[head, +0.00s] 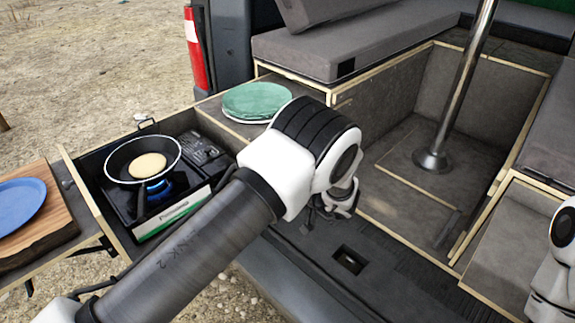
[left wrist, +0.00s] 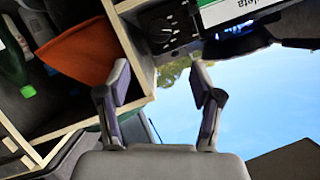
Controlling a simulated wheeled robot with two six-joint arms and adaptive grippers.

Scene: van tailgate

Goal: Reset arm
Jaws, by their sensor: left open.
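My left arm (head: 225,225) reaches in from the lower left across the front of the van's tailgate. Its left gripper (head: 340,205) hangs below the white wrist joint, over the floor by the sill, partly hidden behind that joint. In the left wrist view the gripper (left wrist: 158,82) has its two fingers apart with nothing between them. A white part of my right arm (head: 552,272) shows at the right edge; its gripper is out of frame.
A black pan (head: 118,163) holding a pale round pancake (head: 148,166) sits on a stove with a blue flame (head: 155,188). Green plates (head: 255,100) and a blue plate (head: 18,205) lie nearby. A metal post (head: 462,90) rises inside. The wrist view shows an orange item (left wrist: 82,55) in a compartment.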

